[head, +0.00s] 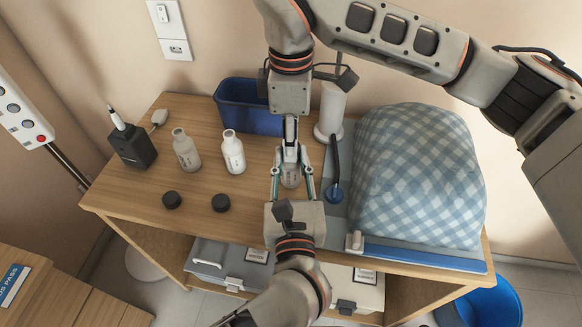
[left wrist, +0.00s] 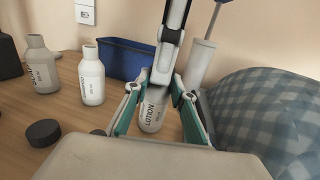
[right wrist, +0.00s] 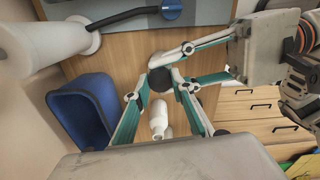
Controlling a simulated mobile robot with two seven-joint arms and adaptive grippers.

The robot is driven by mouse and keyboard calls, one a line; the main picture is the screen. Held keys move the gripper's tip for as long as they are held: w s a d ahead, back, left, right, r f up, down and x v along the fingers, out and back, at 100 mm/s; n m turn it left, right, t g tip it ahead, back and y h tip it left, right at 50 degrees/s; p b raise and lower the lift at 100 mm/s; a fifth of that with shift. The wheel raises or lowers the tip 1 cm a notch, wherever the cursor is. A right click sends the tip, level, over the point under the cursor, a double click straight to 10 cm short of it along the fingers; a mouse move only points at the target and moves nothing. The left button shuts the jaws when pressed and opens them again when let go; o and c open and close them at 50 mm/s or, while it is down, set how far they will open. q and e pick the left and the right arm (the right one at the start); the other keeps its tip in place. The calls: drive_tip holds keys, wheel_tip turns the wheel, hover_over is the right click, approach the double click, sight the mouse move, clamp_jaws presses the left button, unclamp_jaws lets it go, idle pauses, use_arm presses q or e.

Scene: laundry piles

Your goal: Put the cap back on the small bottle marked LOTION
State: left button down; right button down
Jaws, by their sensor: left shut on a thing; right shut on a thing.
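The small bottle marked LOTION (left wrist: 152,112) stands upright between the fingers of my left gripper (head: 291,174), which is shut on it. In the head view, the bottle (head: 291,181) is mostly hidden by both grippers. My right gripper (right wrist: 161,78) points down from above, directly over the bottle. It is shut on a black round cap (right wrist: 160,81), which covers the bottle's top in the right wrist view. The fingers hide the cap in the left wrist view, so I cannot tell whether it is seated on the neck.
Two other bottles, one greyish (head: 186,150) and one white (head: 233,153), stand to the left. Two black caps (head: 171,200) (head: 221,203) lie in front of them. A blue bin (head: 235,110) and white roll (head: 330,113) stand behind. Checkered laundry (head: 415,175) fills the right.

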drive_tip(key=shift+s+f, duration=0.1)
drive_tip(key=shift+s, duration=0.1)
drive_tip(key=c, duration=1.7)
unclamp_jaws()
drive_tip(key=shift+w+r, duration=0.1)
drive_tip(key=shift+r, duration=2.15)
